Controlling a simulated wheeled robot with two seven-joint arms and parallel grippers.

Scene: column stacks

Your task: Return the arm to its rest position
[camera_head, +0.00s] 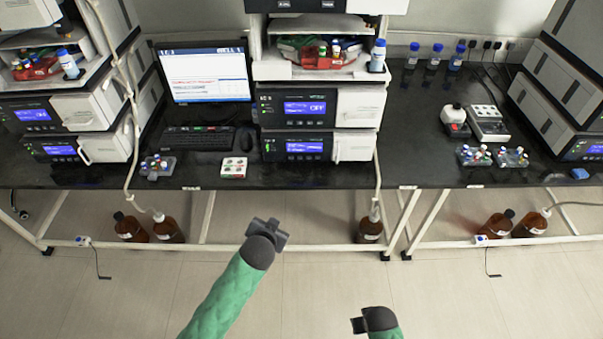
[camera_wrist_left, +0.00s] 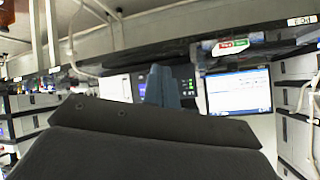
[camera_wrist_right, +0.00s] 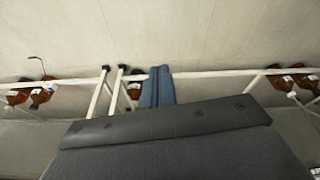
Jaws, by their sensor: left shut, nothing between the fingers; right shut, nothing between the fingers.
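My left arm, in a green sleeve, reaches up from the bottom of the head view. Its gripper (camera_head: 267,226) is in front of the bench, over the floor area in the picture. In the left wrist view the fingers (camera_wrist_left: 162,86) are together with nothing between them. My right gripper (camera_head: 357,325) is low at the bottom edge of the head view, right of the left one. In the right wrist view its fingers (camera_wrist_right: 157,87) are together and empty, with floor and bench legs behind.
A black bench (camera_head: 225,178) runs across the view, carrying instrument stacks, a monitor (camera_head: 205,78), vial racks (camera_head: 158,167) and a small white box (camera_head: 234,168). Brown bottles (camera_head: 369,229) stand below it by the white frame. The floor (camera_head: 130,295) in front is clear.

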